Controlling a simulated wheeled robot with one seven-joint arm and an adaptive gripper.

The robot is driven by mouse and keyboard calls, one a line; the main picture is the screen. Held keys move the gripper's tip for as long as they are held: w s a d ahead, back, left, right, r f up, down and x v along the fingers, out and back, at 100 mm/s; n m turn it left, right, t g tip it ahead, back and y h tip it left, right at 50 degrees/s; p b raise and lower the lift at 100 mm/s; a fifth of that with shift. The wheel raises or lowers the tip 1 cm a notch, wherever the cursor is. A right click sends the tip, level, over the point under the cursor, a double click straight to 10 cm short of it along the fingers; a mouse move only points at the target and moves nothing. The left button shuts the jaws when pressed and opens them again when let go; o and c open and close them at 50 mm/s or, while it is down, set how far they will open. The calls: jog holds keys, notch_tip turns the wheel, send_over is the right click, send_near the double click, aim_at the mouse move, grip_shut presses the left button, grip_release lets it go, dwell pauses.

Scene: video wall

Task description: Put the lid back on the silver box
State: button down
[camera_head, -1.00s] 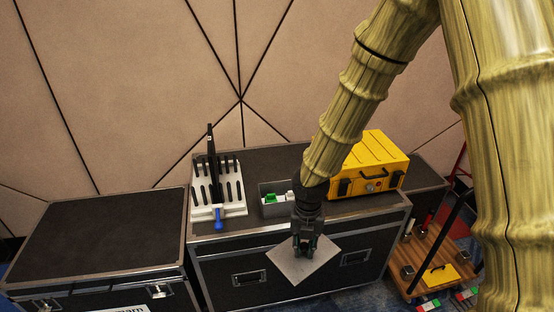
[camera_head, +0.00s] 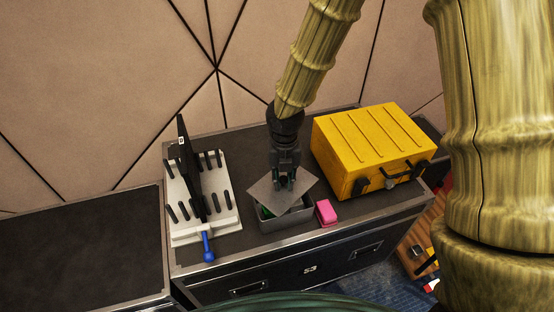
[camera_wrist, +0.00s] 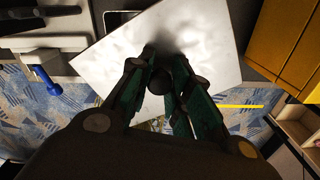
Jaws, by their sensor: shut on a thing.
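The silver lid (camera_head: 268,192) is a flat grey plate with a small dark knob. My gripper (camera_head: 288,184) is shut on the knob and holds the lid over the silver box (camera_head: 285,223). The lid is turned at an angle to the box and overhangs its edges; part of the open box, with something green inside, shows below it. In the wrist view the lid (camera_wrist: 205,50) lies under my gripper (camera_wrist: 162,78), with the round knob between the fingers. There the lid hides most of the box.
A yellow case (camera_head: 365,145) stands close on the right. A pink block (camera_head: 326,212) sits by the box's front right. On the left is a white rack (camera_head: 185,225) with black pegs, a dark upright panel and a blue-handled tool (camera_head: 207,247). All stand on a black flight case.

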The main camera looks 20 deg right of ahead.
aim_at(283, 184)
jog(key=shift+w, duration=0.15)
jog(key=shift+b, duration=0.3)
jog(key=shift+f+b, duration=0.8)
jog(key=shift+f, duration=0.05)
jog(key=shift+f+b, duration=0.75)
jog(key=shift+b, duration=0.2)
jog(key=shift+f+b, duration=0.65)
jog(key=shift+f, duration=0.8)
jog(key=shift+p, duration=0.85)
jog(key=shift+f+p, duration=0.15)
jog(key=shift+p, duration=0.55)
dwell(0.6)
jog(key=c, duration=1.2)
grip_release()
jog(key=shift+c, duration=0.2)
